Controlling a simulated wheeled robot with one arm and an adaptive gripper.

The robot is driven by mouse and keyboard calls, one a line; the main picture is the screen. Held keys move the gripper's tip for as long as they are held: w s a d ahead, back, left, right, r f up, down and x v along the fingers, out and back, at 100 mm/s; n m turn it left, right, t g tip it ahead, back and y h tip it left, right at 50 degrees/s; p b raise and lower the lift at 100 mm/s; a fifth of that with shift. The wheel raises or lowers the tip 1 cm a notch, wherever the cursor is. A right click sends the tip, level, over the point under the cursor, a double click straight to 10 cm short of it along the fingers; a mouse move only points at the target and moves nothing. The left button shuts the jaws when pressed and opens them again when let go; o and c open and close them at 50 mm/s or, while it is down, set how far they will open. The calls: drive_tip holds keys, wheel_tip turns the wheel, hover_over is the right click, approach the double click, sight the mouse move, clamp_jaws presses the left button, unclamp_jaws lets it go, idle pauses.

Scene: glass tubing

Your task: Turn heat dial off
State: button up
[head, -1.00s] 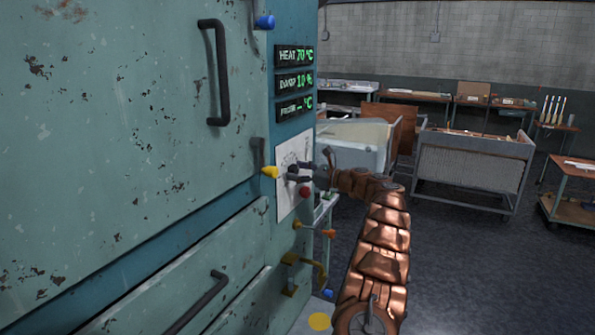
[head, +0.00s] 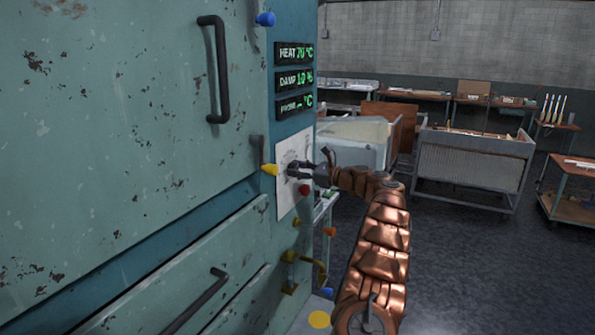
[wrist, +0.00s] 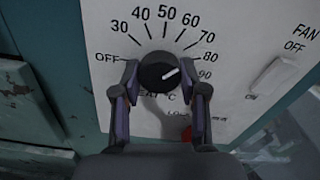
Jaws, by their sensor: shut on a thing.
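The heat dial (wrist: 158,72) is a round black knob on a white panel (wrist: 105,75) in the wrist view. Its scale runs from OFF at the left through 30 to 90. The white mark on the knob points up and right, toward about 70 to 80. My gripper (wrist: 167,79) has one finger on each side of the knob and is shut on it. In the head view my gripper (head: 291,168) is at the white panel (head: 283,200) and covers the dial. The green HEAT display (head: 294,53) reads about 70 °C.
A FAN switch (wrist: 268,78) is right of the dial, and a red knob (wrist: 187,133) is below it. A yellow-tipped lever (head: 269,170) is just left of my gripper. The cabinet front (head: 120,120) fills the left. Open floor lies to the right.

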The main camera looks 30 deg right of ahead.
drive_tip(key=n+b, duration=0.7)
drive_tip(key=n, duration=1.8)
drive_tip(key=shift+b, duration=0.4)
drive_tip(key=shift+f+n, duration=0.1)
drive_tip(key=shift+n, duration=1.1)
